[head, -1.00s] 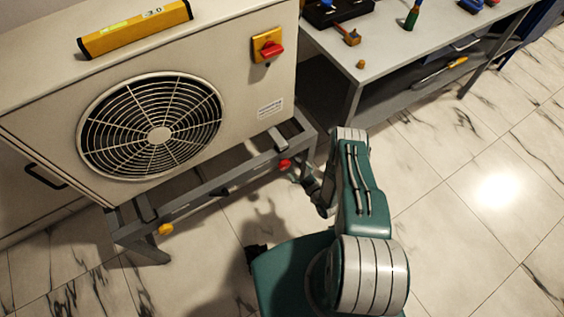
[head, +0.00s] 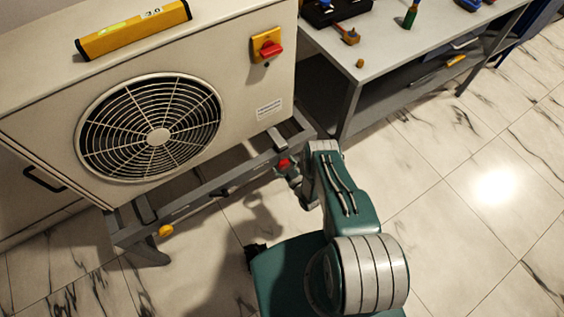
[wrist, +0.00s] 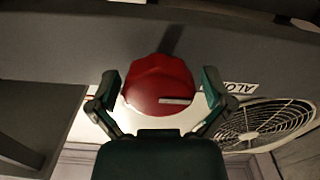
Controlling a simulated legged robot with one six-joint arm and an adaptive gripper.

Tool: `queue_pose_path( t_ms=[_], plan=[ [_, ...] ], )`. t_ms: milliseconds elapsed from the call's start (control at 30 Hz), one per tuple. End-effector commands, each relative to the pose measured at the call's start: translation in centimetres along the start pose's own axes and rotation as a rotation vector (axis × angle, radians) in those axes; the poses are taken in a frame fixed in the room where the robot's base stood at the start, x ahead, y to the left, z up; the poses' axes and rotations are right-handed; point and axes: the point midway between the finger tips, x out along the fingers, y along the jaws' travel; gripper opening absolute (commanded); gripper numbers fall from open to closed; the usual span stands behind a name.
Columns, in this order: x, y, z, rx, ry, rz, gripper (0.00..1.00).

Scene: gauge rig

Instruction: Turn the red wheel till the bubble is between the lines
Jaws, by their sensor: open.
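The red wheel (head: 284,163) is under the right end of the grey frame that carries the fan unit. In the wrist view the red wheel (wrist: 160,82) fills the middle, with a pale mark near its lower edge. My gripper (wrist: 160,92) is open, with one finger on each side of the wheel; I cannot tell whether they touch it. In the head view my gripper (head: 291,174) is small and partly hidden, close by the wheel. A yellow spirit level (head: 120,34) lies on the unit's top; its vial is too small to read the bubble against the lines.
The fan unit (head: 230,90) has a red switch on a yellow plate (head: 267,47). A yellow knob (head: 165,231) is at the frame's left leg. A grey workbench (head: 400,40) with tools stands at the right. The tiled floor at right is clear.

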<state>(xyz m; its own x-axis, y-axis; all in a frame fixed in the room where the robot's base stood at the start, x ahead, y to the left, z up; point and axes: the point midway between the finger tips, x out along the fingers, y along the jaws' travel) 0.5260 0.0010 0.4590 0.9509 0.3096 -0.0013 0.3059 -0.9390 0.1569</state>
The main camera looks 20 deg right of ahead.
Motion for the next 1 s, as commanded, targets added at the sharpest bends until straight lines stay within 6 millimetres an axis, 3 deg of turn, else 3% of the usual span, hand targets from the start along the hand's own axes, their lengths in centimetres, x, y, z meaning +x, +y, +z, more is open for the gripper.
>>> queue_pose_path(
  t_ms=[333,500,1000],
  plan=[
    [0.55,0.01,-0.02,0.0,0.0,0.001,1.0],
    [0.54,0.01,-0.01,0.0,0.0,0.001,0.27],
    [0.63,0.0,-0.05,-0.072,0.001,0.0,0.28]
  ],
)
